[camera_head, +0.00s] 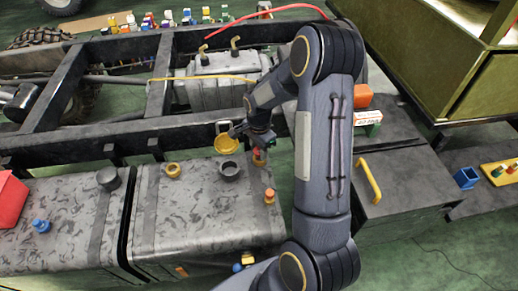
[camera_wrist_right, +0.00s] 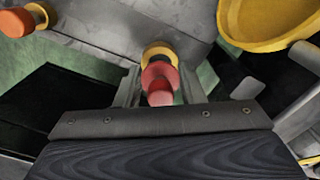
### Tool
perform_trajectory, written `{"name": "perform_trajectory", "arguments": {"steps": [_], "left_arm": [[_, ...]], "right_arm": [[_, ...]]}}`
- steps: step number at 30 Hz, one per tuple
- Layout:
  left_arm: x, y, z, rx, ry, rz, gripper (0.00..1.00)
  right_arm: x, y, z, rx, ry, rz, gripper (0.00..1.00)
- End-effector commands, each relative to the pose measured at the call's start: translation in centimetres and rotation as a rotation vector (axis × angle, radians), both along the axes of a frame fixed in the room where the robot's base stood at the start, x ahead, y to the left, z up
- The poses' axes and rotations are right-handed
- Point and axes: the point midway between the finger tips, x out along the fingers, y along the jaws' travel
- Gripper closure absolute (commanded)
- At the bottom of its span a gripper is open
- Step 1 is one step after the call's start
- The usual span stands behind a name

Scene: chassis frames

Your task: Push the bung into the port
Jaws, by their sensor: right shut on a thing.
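The red bung (camera_wrist_right: 160,78) is between the fingers of my right gripper (camera_wrist_right: 160,88), which is shut on it. In the wrist view a yellow ring (camera_wrist_right: 158,50) shows just beyond the bung; I cannot tell whether the bung is inside it or only in line with it. In the head view the red bung (camera_head: 258,155) shows small near my right gripper (camera_head: 261,148), above the far right part of the grey tank, and is partly hidden. My left gripper is not in view.
A yellow bowl-shaped piece (camera_head: 227,144) and a dark round collar (camera_head: 230,170) are close left of my gripper. An orange-red knob (camera_head: 269,195) stands nearer on the tank. A yellow fitting (camera_head: 173,170) is further left. A dark box with a yellow handle (camera_head: 369,178) is right.

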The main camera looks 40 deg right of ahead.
Motion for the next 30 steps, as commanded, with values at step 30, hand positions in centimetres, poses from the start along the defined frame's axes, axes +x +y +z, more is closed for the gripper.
{"name": "perform_trajectory", "arguments": {"steps": [30], "left_arm": [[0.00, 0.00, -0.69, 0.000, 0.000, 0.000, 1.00]], "right_arm": [[-0.04, -0.06, -0.77, 0.000, 0.001, 0.004, 0.86]]}}
